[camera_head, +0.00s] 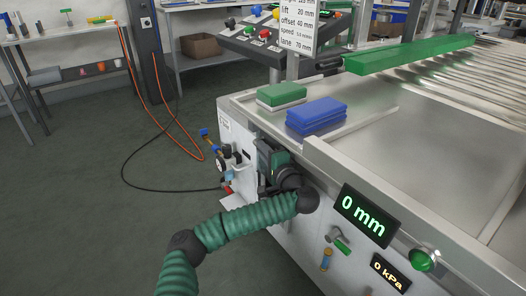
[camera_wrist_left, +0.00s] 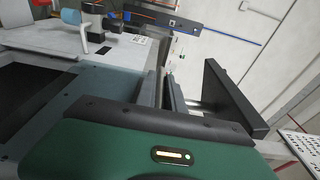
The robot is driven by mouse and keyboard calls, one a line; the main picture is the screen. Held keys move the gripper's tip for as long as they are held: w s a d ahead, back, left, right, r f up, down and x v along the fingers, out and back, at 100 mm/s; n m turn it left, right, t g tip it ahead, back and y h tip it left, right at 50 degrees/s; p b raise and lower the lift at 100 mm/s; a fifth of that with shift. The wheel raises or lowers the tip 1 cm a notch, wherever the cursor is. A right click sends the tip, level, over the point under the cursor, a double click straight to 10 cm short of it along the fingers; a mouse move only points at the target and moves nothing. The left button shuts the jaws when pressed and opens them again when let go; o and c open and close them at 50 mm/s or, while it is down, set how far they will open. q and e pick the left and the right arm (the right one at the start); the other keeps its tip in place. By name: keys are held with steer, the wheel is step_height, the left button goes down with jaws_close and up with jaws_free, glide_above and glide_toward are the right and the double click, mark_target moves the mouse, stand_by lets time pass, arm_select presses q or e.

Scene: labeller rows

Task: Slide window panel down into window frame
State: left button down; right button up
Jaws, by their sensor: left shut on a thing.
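My left gripper (camera_head: 270,158) is at the machine's front left corner, at the end of my green sleeved arm; its fingertips are hidden in the head view. In the left wrist view, its black finger (camera_wrist_left: 235,97) stands to the right, and it is shut on a thin grey part (camera_wrist_left: 174,92) that I see nearly edge-on. A dark pane (camera_wrist_left: 28,95) in a grey-green surround (camera_wrist_left: 85,85) lies to the left in that view. I cannot tell for certain which of these is the window panel or window frame. My right gripper is not in view.
On the machine's top lie a green block (camera_head: 281,94) and a blue block (camera_head: 316,115). A long green bar (camera_head: 410,54) is farther back. Orange hoses (camera_head: 178,128) hang left over open floor.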

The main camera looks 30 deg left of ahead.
arm_select(q)
steer(key=shift+b, duration=0.3)
stand_by(0.7)
steer(key=shift+f, duration=0.15)
steer(key=shift+f+b, duration=0.35)
steer(key=shift+b, duration=0.1)
steer(key=shift+f+b, duration=1.45)
steer(key=shift+f, duration=0.3)
steer(key=shift+f+b, duration=0.5)
steer(key=shift+f, duration=0.15)
steer(key=shift+f+b, duration=0.75)
steer(key=shift+f, duration=0.55)
step_height(320, 180, down, 8)
steer(key=shift+f, duration=0.15)
stand_by(1.9)
steer(key=c, duration=1.4)
jaws_free()
